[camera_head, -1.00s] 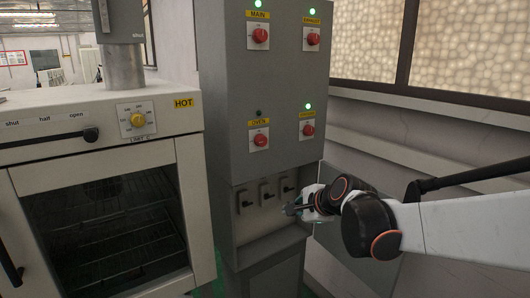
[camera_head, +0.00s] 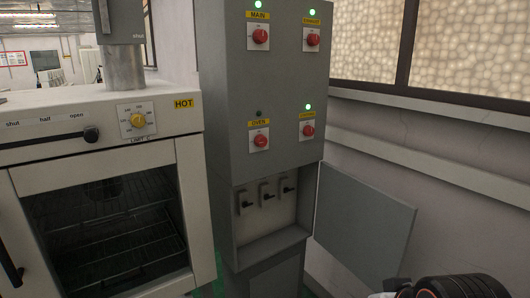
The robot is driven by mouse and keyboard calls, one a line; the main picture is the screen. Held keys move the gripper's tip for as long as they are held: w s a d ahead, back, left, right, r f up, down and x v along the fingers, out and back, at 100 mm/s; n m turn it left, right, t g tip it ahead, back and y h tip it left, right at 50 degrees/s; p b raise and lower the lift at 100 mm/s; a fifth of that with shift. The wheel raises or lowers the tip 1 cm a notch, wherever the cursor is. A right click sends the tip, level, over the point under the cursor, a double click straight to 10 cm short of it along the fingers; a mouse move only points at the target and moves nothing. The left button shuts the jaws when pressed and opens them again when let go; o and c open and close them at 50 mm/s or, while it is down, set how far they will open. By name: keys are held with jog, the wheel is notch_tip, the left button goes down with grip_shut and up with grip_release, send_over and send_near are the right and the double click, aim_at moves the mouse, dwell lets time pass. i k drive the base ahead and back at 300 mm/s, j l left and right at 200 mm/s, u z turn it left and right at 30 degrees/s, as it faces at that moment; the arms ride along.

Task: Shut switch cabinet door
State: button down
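The grey switch cabinet (camera_head: 270,90) stands in the middle of the head view. Its lower compartment (camera_head: 262,242) is open and shows several small black lever switches (camera_head: 266,195). The cabinet door (camera_head: 366,222) is a flat grey panel, swung wide open to the right of the compartment. Part of my arm (camera_head: 455,287) shows at the bottom right corner, below and right of the door. My gripper is out of the picture, so its fingers and any contact with the door are hidden.
A white oven (camera_head: 100,190) with a dark glass front stands close on the cabinet's left. Red rotary switches (camera_head: 260,37) and lamps are on the cabinet's upper front. A wall with a ledge (camera_head: 440,155) and windows runs behind the door on the right.

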aim_at(368, 230)
jog(key=i+l, duration=0.15)
jog(key=l, duration=0.2)
jog(key=i+l, duration=0.2)
jog(key=l, duration=0.15)
jog(key=i+l, duration=0.15)
jog(key=l, duration=0.2)
jog(key=i+l, duration=0.2)
jog(key=l, duration=0.15)
jog(key=z, duration=0.05)
